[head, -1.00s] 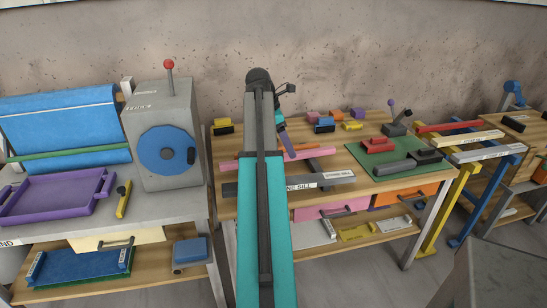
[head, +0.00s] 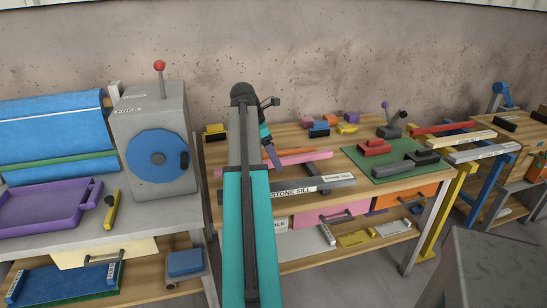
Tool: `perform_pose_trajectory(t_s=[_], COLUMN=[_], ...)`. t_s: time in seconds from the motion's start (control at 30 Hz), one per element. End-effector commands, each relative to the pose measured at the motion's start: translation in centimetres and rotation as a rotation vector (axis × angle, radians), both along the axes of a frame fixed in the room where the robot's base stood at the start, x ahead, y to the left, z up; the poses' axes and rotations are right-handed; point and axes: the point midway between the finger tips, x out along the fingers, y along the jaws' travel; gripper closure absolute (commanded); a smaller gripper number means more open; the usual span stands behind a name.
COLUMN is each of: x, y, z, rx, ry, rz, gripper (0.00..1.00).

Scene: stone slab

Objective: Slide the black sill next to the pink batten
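A long dark sill (head: 308,188) lies on the wooden bench in the head view. It has a "STONE SILL" label on its front and a second label near its right end; I cannot tell whether this is one bar or two. The pink batten (head: 310,156) lies behind it, roughly parallel, with a strip of bare wood between them. My arm covers part of both. My gripper (head: 272,158) points down near the pink batten, behind the sill. Its fingers are too small and side-on to show whether they are open or hold anything.
Small coloured blocks (head: 319,128) stand at the back of the bench. A green mat (head: 385,175) with red and black pieces lies to the right. A grey machine (head: 150,110) with a blue disc stands to the left. Pink and orange drawers sit under the bench top (head: 228,178).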

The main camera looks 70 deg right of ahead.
Motion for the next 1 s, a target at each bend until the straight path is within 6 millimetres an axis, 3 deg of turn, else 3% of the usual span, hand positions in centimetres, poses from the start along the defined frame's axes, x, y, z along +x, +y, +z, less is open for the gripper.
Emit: perform_pose_trajectory(t_s=[0.27,1.0], x=[-0.9,-3.7], y=[-0.5,-2.6], z=[-1.7,-9.9], rx=[0.001,0.002], ry=[0.001,0.000], rz=[-0.005,-0.006], gripper=[0.31,0.31])
